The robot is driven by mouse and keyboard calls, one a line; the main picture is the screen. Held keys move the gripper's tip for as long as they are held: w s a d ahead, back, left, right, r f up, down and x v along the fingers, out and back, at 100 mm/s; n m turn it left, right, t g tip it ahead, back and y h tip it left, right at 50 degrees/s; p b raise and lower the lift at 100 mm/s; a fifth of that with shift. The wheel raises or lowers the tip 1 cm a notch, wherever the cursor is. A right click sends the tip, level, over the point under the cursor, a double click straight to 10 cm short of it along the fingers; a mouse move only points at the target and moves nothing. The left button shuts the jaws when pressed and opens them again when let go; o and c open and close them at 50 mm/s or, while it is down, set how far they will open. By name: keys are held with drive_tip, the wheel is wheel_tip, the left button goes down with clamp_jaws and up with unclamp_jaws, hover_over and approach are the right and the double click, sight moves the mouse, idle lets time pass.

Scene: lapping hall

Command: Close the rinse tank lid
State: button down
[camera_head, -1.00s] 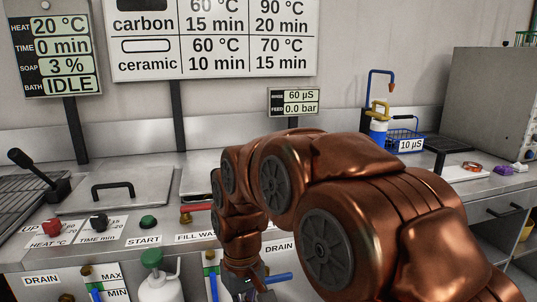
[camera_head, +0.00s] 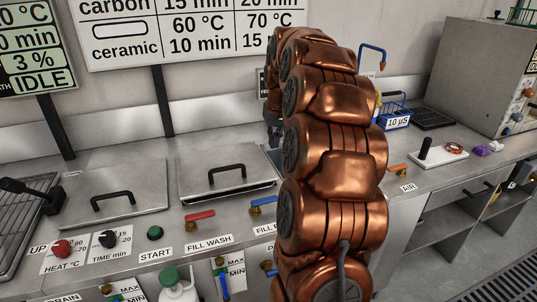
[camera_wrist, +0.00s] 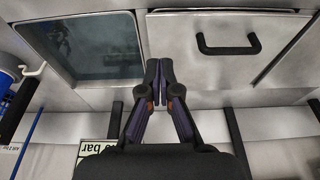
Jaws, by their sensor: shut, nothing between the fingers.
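In the wrist view, which is turned so the wall lies at the bottom, an uncovered tank (camera_wrist: 85,45) with dark glassy water shows at upper left. Beside it lies a flat metal lid (camera_wrist: 190,50) with a black bar handle (camera_wrist: 228,45). A lid (camera_head: 205,176) with such a handle also shows left of my arm in the head view, a dark gap under its front edge. I cannot tell which lid is the rinse tank's. My gripper (camera_wrist: 158,70) is shut and empty, appearing near the border between tank and lid, apart from the handle.
Another handled lid (camera_head: 110,190) lies flat farther left. Red valve (camera_head: 200,216) and blue valve (camera_head: 263,201) levers stand along the counter front. A blue basket (camera_head: 397,120) and a grey cabinet (camera_head: 475,75) stand at right. A display (camera_wrist: 98,148) is on the wall side.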

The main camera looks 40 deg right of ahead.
drive_tip(key=p, duration=0.2)
approach(271, 181)
drive_tip(key=x, duration=0.2)
drive_tip(key=w+x, duration=0.1)
drive_tip(key=x, duration=0.2)
drive_tip(key=shift+d, duration=0.25)
drive_tip(key=shift+f, duration=0.6)
drive_tip(key=shift+s+a+f+t+b, duration=0.15)
drive_tip(key=shift+f+t+b, duration=0.25)
drive_tip(key=shift+f+b, duration=0.95)
drive_tip(key=shift+s, duration=0.1)
drive_tip(key=shift+f, duration=0.1)
drive_tip(key=shift+r, duration=0.5)
drive_tip(key=w+v, duration=0.1)
drive_tip(key=v, duration=1.2)
drive_tip(key=shift+r, duration=0.45)
drive_tip(key=shift+w, duration=0.1)
